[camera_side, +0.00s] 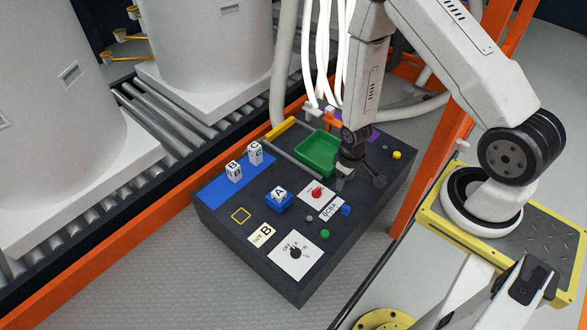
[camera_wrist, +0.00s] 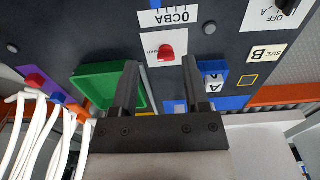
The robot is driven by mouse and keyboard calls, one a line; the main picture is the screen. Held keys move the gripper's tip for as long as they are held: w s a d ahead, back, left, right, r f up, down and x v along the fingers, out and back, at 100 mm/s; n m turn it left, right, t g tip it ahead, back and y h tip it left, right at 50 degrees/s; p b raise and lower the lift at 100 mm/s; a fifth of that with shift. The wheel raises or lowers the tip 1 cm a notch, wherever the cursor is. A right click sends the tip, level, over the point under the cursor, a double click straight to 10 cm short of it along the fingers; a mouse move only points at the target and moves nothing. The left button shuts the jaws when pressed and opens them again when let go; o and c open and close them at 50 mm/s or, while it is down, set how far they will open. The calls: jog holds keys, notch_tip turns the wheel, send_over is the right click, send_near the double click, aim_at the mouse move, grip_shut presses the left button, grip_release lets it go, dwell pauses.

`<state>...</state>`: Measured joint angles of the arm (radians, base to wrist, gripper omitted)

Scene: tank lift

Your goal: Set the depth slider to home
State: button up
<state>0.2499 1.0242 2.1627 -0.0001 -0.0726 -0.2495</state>
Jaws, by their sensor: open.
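A small blue knob (camera_side: 346,210) sits beside a white strip lettered with A, B, C and 0 (camera_side: 329,208) on the dark panel. It looks like the depth slider, though I cannot be sure. In the wrist view the strip (camera_wrist: 170,18) is at the top, with the blue knob (camera_wrist: 155,3) cut by the frame edge. My gripper (camera_side: 361,177) is open and empty above the panel, between the green tray and the panel's right side. In the wrist view its fingers (camera_wrist: 158,66) point toward a red button and the strip, touching neither.
A green tray (camera_side: 317,141), a grey rail (camera_side: 292,162) and a yellow bar (camera_side: 281,129) lie behind. Lettered blocks stand on blue pads (camera_side: 207,187). A red button (camera_side: 317,193), a dial (camera_side: 295,254) and a green button (camera_side: 325,233) are nearby. White hoses hang behind my gripper.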

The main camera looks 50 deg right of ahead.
aim_at(346, 207)
jog(key=f, duration=0.1)
jog(key=s+f, duration=0.2)
jog(key=f, duration=0.1)
jog(key=shift+d, duration=0.25)
jog(key=shift+f, duration=0.1)
jog(key=shift+f, duration=3.8)
grip_shut()
jog(key=shift+w, duration=0.1)
